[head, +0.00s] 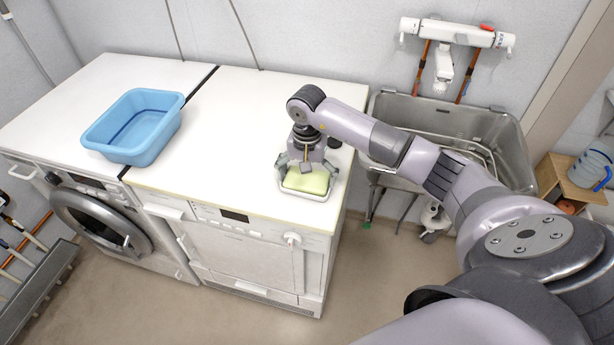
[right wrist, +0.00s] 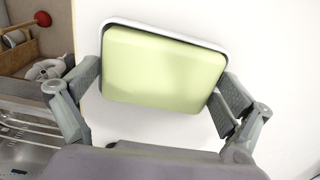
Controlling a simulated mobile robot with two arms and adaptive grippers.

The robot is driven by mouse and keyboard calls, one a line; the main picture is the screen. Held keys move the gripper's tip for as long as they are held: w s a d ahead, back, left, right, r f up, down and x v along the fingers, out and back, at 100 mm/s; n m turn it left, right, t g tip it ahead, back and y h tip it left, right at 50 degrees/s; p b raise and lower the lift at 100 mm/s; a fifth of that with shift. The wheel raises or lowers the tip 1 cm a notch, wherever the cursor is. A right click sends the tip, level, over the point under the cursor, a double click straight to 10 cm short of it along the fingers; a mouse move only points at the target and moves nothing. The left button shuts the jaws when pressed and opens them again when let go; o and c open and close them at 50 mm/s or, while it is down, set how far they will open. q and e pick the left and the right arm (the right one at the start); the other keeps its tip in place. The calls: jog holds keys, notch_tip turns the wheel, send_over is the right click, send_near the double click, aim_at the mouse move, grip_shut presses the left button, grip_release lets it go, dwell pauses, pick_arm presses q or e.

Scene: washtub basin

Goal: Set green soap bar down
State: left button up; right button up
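The green soap bar (head: 306,181) is at the front right of the white worktop, in or just over a small pale dish (head: 318,196). In the right wrist view the soap bar (right wrist: 163,68) fills the middle, slightly turned, with the white dish rim (right wrist: 150,26) showing along its far and right edges. My right gripper (head: 306,172) points down over it, one finger against each side; the fingers also show in the right wrist view (right wrist: 160,92). I cannot tell whether the soap's underside touches the dish. My left gripper is not in view.
A blue basin (head: 134,124) stands on the left part of the worktop (head: 228,125). The worktop between basin and soap is clear. A metal sink (head: 505,130) with a wall tap (head: 443,68) is to the right.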

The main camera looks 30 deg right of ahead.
aim_at(307, 178)
jog(key=shift+r, duration=0.1)
jog(key=shift+r+p, duration=0.2)
jog(key=shift+p, duration=0.1)
notch_tip(307, 178, up, 12)
jog(key=b, duration=0.3)
jog(key=shift+f+b, duration=0.15)
jog(key=shift+b, duration=0.15)
